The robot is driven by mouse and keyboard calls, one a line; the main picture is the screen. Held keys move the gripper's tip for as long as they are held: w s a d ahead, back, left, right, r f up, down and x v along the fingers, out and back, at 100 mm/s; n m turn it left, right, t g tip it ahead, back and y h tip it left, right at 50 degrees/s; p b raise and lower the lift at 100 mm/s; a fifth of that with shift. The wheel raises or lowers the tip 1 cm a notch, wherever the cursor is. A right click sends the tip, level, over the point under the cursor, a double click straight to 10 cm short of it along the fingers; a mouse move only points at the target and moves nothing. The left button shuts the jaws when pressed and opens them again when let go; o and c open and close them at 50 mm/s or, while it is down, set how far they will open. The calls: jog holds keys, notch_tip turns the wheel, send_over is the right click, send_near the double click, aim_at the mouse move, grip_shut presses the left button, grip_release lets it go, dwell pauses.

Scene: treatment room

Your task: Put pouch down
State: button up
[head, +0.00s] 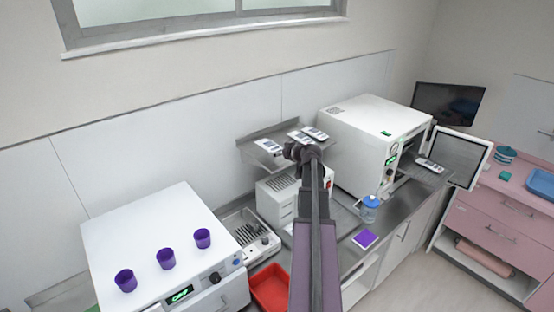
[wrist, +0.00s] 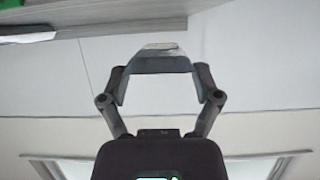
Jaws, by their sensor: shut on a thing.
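My gripper (head: 303,151) is at the far end of my outstretched arm, at the front of the wall shelf. The wrist view shows its fingers (wrist: 160,62) closed together on a thin, pale pouch (wrist: 160,46), of which only a small part shows. In the head view a white and grey pouch (head: 298,137) lies just beyond the fingertips and seems to be the held one. Another pouch (head: 268,146) lies on the shelf to the left, and one (head: 316,132) to the right. I cannot tell whether the held pouch touches the shelf.
The metal shelf (head: 258,133) hangs above a small white device (head: 283,205). A large white steriliser (head: 355,150) with an open door stands close on the right. A white machine (head: 150,245) with purple cups is at left. A red tray (head: 270,288) lies below.

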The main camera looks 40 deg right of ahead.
aim_at(277, 162)
jog(key=shift+w, duration=0.2)
jog(key=shift+w+d+f, duration=0.1)
jog(key=shift+w+d, duration=0.05)
jog(key=shift+w, duration=0.4)
notch_tip(277, 162, down, 4)
jog(key=b, duration=0.3)
jog(key=shift+r+b, duration=0.2)
jog(key=shift+b, duration=0.15)
jog(key=shift+f, duration=0.1)
jog(key=o, duration=0.8)
jog(key=shift+c, duration=0.2)
jog(key=shift+r, duration=0.25)
jog(key=p+v, duration=0.4)
jog(key=v, duration=0.8)
jog(key=shift+p, duration=0.35)
